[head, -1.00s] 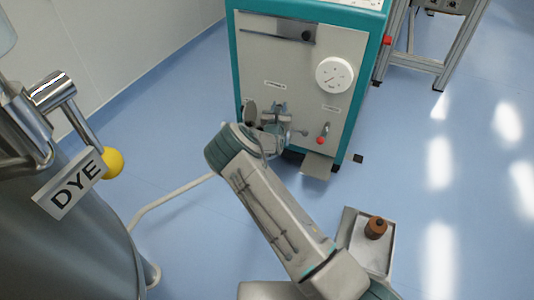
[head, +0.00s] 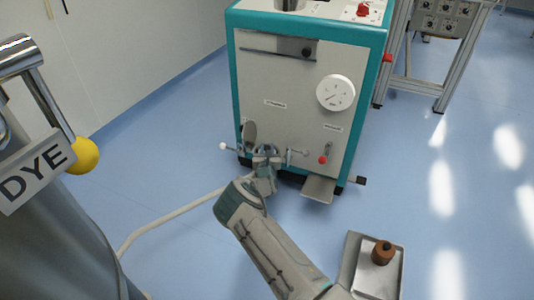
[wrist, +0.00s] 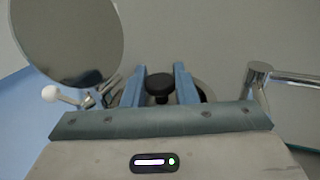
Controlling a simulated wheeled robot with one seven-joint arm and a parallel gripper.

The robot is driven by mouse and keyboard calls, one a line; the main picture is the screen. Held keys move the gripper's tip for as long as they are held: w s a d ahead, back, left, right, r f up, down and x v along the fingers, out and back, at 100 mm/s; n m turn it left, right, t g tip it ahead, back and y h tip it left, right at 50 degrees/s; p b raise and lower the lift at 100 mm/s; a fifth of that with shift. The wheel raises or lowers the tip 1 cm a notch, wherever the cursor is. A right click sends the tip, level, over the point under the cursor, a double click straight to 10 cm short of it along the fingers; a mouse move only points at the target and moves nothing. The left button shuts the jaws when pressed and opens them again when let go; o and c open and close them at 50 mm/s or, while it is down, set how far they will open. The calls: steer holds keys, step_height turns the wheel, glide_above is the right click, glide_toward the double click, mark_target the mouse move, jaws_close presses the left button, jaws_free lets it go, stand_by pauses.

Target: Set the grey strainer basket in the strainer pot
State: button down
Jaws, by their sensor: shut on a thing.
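My gripper (wrist: 160,90) has its two blue fingers closed on a black knob (wrist: 159,86), seen in the wrist view. The knob looks like the handle of the grey strainer basket, whose body is hidden below it. A dark round opening rim behind the fingers (wrist: 202,92) seems to be the strainer pot; how deep the basket sits in it I cannot tell. The pot's round grey lid (wrist: 68,40) stands open at the left. In the head view my gripper (head: 265,152) is at the low front of the teal-framed machine, beside the lid (head: 249,133).
A white-balled lever (wrist: 49,93) is at left and a metal handle (wrist: 285,78) at right, both close to my gripper. The machine (head: 290,75) has a red-knobbed valve (head: 323,159). A tray (head: 352,262) holds a brown object (head: 382,252). A DYE tank (head: 60,245) stands left.

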steer(key=shift+f, duration=0.65)
